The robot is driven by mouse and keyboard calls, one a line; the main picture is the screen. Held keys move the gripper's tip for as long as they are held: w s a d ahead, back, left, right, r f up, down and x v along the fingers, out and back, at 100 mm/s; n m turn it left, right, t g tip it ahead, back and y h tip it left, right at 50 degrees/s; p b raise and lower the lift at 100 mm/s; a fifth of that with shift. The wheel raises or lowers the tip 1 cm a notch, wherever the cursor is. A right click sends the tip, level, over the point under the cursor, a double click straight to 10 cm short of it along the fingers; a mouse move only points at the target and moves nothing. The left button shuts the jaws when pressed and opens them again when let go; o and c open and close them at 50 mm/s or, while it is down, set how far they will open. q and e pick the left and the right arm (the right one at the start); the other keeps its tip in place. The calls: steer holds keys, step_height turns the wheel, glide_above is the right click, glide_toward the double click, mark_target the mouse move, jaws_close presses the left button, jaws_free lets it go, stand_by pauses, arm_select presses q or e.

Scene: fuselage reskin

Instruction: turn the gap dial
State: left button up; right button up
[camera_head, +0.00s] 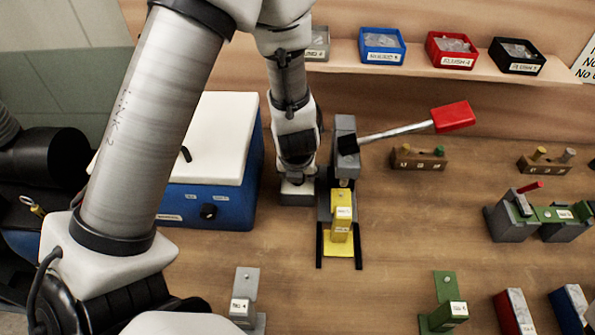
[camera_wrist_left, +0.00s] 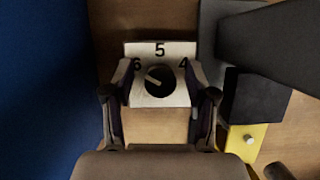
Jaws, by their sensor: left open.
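The gap dial is a round black knob (camera_wrist_left: 160,80) with a pale pointer line, set on a white plate (camera_wrist_left: 160,48) marked 6, 5 and 4. The pointer leans up and left, toward the 6 side. My left gripper (camera_wrist_left: 157,95) is open, with one finger on each side of the dial. I cannot tell whether the fingers touch it. In the head view my left gripper (camera_head: 297,172) points down over the small dial block (camera_head: 297,193), and the knob is hidden there. My right gripper is not in view.
A press (camera_head: 345,140) with a red-handled lever (camera_head: 453,116) and yellow block (camera_head: 341,212) stands just right of my gripper. A blue box (camera_head: 208,205) with a white lid stands close on the left. Bins line the back shelf (camera_head: 420,65).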

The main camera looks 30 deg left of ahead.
arm_select(q)
steer(key=shift+s+d+r, duration=0.25)
steer(key=shift+s, duration=0.05)
steer(key=shift+c, duration=0.3)
steer(key=shift+s, duration=0.1)
jaws_close()
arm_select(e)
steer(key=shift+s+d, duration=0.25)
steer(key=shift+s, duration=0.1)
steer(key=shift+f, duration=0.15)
